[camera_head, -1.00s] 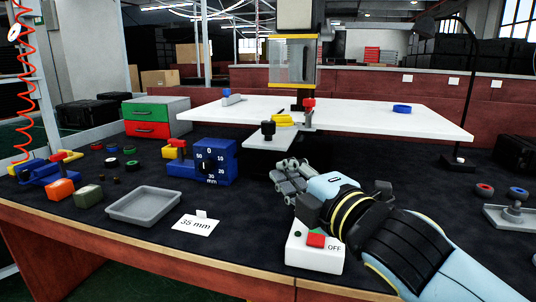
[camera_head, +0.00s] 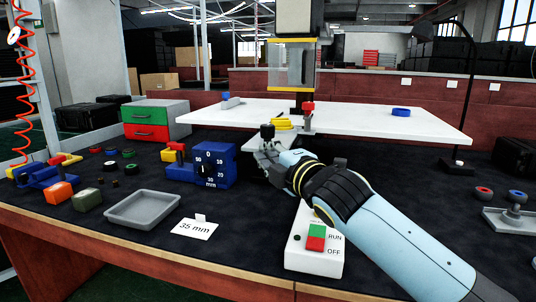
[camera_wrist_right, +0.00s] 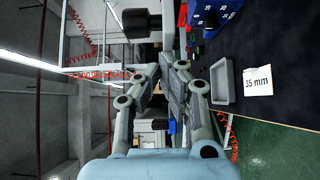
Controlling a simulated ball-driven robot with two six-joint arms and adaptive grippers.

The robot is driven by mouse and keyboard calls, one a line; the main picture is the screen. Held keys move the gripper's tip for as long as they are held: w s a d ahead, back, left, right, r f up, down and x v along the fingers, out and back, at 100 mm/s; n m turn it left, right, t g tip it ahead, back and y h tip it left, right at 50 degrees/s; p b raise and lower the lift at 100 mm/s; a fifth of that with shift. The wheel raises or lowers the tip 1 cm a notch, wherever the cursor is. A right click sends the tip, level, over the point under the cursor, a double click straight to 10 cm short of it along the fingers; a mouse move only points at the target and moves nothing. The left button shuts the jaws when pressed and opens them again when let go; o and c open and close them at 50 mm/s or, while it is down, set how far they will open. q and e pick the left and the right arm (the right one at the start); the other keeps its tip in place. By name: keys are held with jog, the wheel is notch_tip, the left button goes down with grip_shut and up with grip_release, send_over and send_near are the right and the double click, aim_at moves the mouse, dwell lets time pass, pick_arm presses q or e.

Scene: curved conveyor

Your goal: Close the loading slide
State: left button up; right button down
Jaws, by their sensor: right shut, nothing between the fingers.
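The loading slide (camera_head: 250,144) is a white plate that juts out toward me from under the front edge of the white table. Its black knob (camera_head: 267,131) stands upright on it. My right gripper (camera_head: 265,156) is shut and empty, at the slide's front end just on my side of the knob, and covers much of the plate. I cannot tell whether it touches the slide. In the right wrist view the shut fingers (camera_wrist_right: 172,72) point up the picture, and a black cylinder (camera_wrist_right: 141,22), likely the knob, is beyond them to the left. My left gripper is not in view.
A white switch box (camera_head: 313,262) with a green and red RUN/OFF rocker is under my right forearm. A blue gauge block (camera_head: 225,167), a grey tray (camera_head: 143,208) and a 35 mm card (camera_head: 195,227) lie to the left. A clear-walled hopper (camera_head: 293,67) hangs above the white table (camera_head: 365,122).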

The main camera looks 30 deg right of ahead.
jog(key=shift+d, duration=0.1)
jog(key=w+d, duration=0.3)
jog(key=shift+d+p, duration=0.2)
jog(key=shift+p, duration=0.1)
